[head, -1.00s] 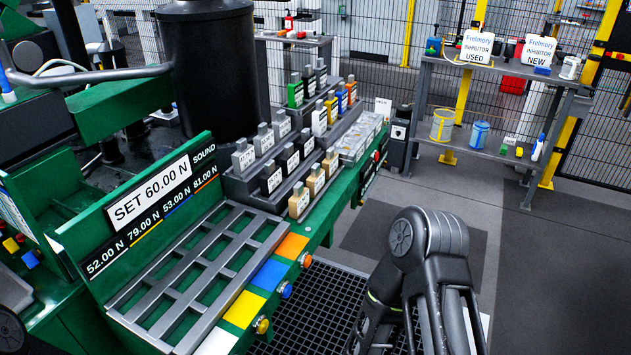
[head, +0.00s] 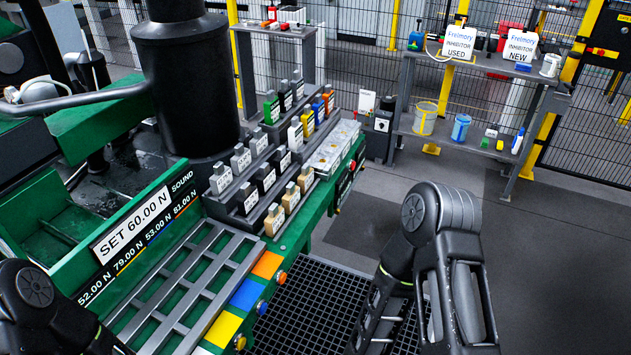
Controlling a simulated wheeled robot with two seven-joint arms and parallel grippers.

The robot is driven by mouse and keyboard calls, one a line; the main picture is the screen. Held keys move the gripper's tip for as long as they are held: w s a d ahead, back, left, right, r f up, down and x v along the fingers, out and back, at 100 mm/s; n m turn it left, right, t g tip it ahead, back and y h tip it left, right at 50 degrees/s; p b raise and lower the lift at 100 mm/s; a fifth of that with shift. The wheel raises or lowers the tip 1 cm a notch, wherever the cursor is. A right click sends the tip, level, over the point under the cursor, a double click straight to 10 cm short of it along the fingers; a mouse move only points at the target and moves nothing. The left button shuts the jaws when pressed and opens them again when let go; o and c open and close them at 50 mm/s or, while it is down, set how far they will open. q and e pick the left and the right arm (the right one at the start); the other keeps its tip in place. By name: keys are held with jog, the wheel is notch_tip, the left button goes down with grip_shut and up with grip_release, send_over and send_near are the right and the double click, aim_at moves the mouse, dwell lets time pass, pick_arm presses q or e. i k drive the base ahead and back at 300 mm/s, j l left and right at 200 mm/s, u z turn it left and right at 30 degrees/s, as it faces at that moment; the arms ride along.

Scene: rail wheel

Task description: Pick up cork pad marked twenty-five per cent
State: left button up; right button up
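Tan, cork-coloured pads (head: 274,219) stand in the front row of a stepped grey rack (head: 244,228) on the green machine, right of the black column. Several tan pads stand in a line there, beside black ones. Each has a small pale label, but the print is too small to read, so I cannot tell which is marked twenty-five per cent. My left arm enters at the lower left and my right arm at the lower right.
A slotted grey tray (head: 190,290) with coloured tabs lies in front of the rack, below a "SET 60.00 N" sign (head: 135,227). Open grey floor (head: 540,230) lies on the right.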

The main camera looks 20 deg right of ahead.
aim_at(291, 199)
jog(key=i+l+z, duration=0.25)
jog(key=l, duration=0.25)
jog(key=i+l+z, duration=0.25)
jog(key=l, duration=0.25)
jog(key=i+l+z, duration=0.3)
jog(key=k+l, duration=0.05)
jog(key=l, duration=0.05)
